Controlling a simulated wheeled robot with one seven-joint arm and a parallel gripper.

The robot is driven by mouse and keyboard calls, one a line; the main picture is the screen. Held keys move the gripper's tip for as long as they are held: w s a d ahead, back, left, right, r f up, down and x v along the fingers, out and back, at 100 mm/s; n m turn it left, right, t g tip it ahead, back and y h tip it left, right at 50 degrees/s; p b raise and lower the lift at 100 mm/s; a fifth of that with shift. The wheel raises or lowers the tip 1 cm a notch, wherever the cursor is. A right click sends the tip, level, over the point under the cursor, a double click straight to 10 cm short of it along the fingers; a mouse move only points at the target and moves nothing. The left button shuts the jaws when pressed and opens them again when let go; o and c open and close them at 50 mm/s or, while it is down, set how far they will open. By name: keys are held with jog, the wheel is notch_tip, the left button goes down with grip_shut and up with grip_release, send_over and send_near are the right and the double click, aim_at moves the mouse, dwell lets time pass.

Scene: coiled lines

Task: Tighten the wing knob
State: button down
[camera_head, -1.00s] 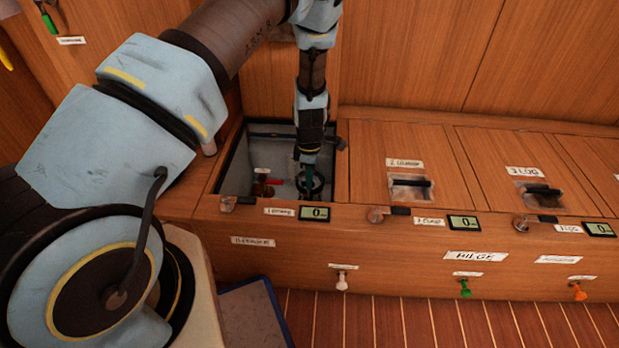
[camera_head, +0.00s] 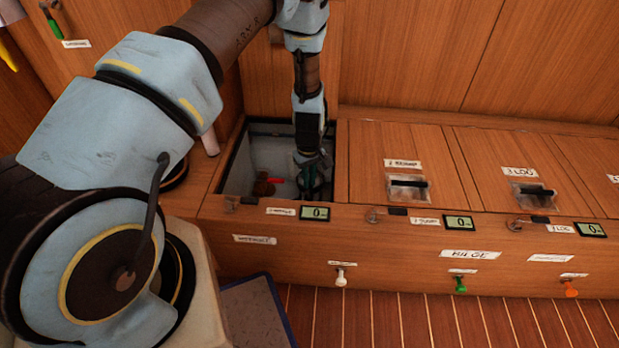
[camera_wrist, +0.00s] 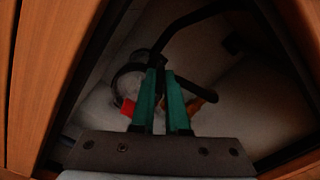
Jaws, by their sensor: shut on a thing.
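My gripper (camera_head: 312,182) reaches down into the open locker bay (camera_head: 236,160) at the left of the bench. In the wrist view its two green fingers (camera_wrist: 163,76) point into the bay, close together with a narrow dark gap. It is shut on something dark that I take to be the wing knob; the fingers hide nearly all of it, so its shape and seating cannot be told. A red piece (camera_wrist: 128,107) shows just left of the fingers and an orange-brown piece (camera_wrist: 196,104) just right.
A black hose (camera_wrist: 197,17) curves behind the fingers in the bay. Wooden walls (camera_wrist: 45,75) enclose the opening closely. Closed hatches with black handles (camera_head: 408,183) lie to the right. White, green and orange pulls (camera_head: 340,276) stick out of the front.

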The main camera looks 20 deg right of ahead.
jog(key=m+p, duration=0.1)
jog(key=m, duration=0.4)
jog(key=shift+a+m, duration=0.1)
jog(key=shift+m, duration=2.3)
jog(key=c, duration=0.9)
grip_release()
notch_tip(320, 180, up, 11)
jog(key=shift+f+p, duration=0.1)
jog(key=shift+p, duration=0.7)
jog(key=shift+w+a, duration=0.1)
